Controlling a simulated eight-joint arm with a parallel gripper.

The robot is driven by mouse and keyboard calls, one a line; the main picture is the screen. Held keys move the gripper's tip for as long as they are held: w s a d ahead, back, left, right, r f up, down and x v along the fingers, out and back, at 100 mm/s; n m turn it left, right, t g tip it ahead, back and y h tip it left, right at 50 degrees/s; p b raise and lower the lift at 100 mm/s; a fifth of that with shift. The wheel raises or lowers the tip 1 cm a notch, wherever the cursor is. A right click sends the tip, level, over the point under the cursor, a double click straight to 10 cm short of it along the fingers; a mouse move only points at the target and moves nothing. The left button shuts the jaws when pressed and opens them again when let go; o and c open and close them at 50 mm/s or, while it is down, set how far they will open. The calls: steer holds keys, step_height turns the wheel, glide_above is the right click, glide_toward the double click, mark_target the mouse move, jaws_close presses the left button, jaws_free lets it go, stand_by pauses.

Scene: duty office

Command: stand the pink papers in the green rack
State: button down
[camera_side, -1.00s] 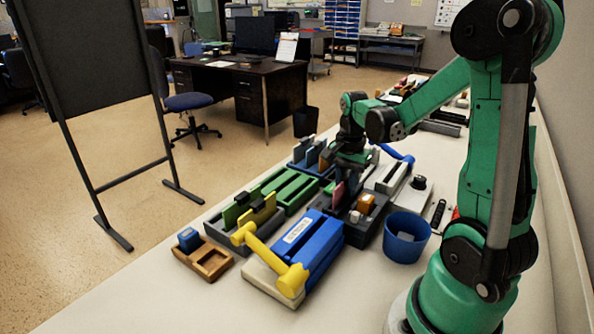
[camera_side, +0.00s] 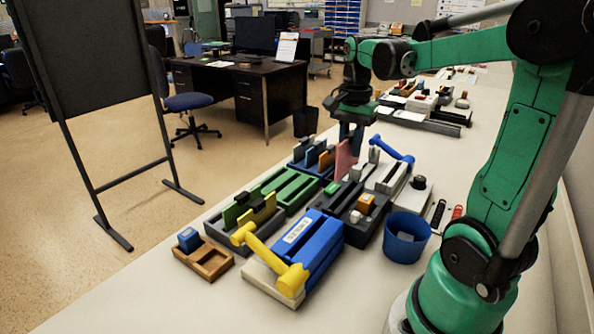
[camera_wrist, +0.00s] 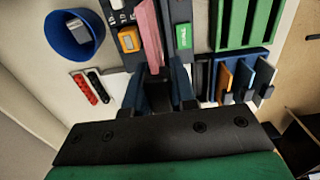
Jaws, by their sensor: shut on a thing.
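The pink papers (camera_side: 346,157) are a thin upright sheet, held by one edge in my gripper (camera_side: 351,136) above the dark tray. In the wrist view the pink papers (camera_wrist: 150,38) stick out beyond the fingertips of my gripper (camera_wrist: 161,92), which are shut on them. The green rack (camera_side: 293,190) has long empty slots and stands to the left of the papers. It also shows at the upper right of the wrist view (camera_wrist: 243,22).
A dark tray (camera_side: 330,213) with an orange block lies below the papers. A rack with blue and orange cards (camera_side: 318,155) stands behind the green rack. A blue bin (camera_side: 405,237), a blue punch (camera_side: 312,247) with a yellow lever and a blue-handled tool (camera_side: 392,150) stand nearby.

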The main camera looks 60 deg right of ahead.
step_height(320, 180, up, 10)
steer(key=shift+r, duration=0.1)
steer(key=shift+w+r, duration=0.1)
steer(key=shift+w, duration=0.05)
steer(key=w+f, duration=1.4)
steer(key=w, duration=0.1)
steer(key=shift+s+a+f, duration=0.1)
steer(key=shift+f, duration=1.8)
steer(key=shift+a+f, duration=0.1)
steer(key=shift+f, duration=1.75)
steer(key=c, duration=0.6)
jaws_free()
steer(key=shift+c, duration=0.2)
